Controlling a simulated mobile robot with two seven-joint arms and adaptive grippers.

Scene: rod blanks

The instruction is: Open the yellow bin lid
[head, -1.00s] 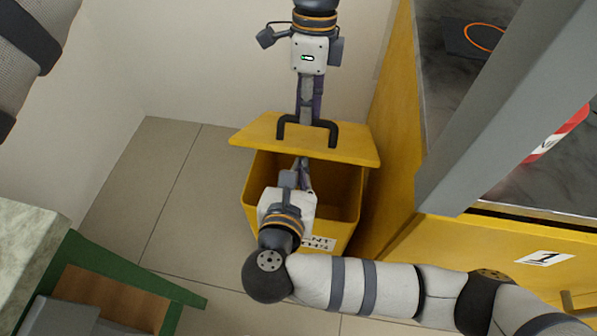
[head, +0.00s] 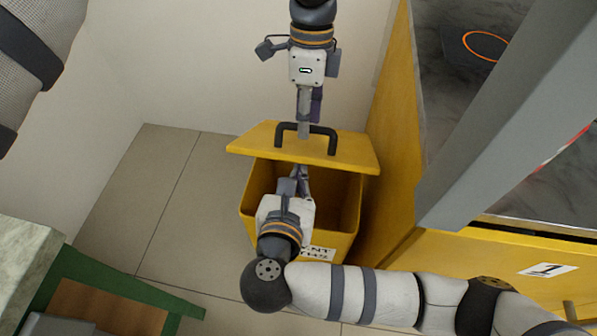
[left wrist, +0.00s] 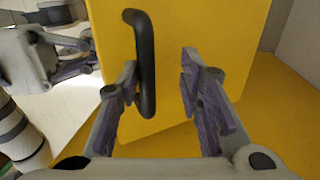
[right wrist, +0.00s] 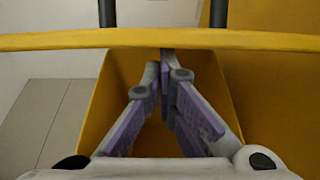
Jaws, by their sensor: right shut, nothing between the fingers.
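The yellow bin (head: 345,215) stands on the floor, its mouth showing dark below the raised yellow lid (head: 255,143). The lid carries a black handle (head: 331,143). My left gripper (head: 308,125) is above the lid at the handle. In the left wrist view its fingers (left wrist: 158,85) are apart, with the handle (left wrist: 146,60) close by the left finger. My right gripper (head: 303,172) is shut and empty over the bin mouth, at the lid's front edge. In the right wrist view its fingertips (right wrist: 165,62) sit just below the lid edge (right wrist: 230,40); contact is unclear.
A yellow cabinet (head: 400,190) with a dark countertop (head: 450,90) stands close on the bin's right. A grey post (head: 490,130) rises there. A green-framed stand (head: 110,275) is at lower left. Tiled floor (head: 170,200) left of the bin is clear.

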